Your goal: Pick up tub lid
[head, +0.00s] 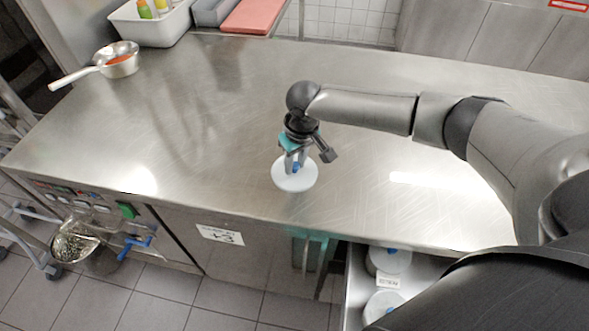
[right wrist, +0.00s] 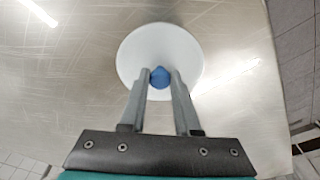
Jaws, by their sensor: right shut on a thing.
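The tub lid (head: 283,181) is a round white disc with a blue knob in its middle. It is at the steel counter near its front edge; whether it rests on the top or is slightly above cannot be told. My right gripper (head: 296,164) comes down over it and is shut on the blue knob. In the right wrist view the lid (right wrist: 135,50) shows whole behind the fingers, and the gripper's two fingertips (right wrist: 161,75) sit on either side of the knob. My left gripper is not in view.
The steel counter (head: 215,110) is clear around the lid. A white bin (head: 150,25) with bottles and a red board (head: 254,16) are at the back. Tubs with blue-knobbed lids (head: 390,262) stand in an open drawer below.

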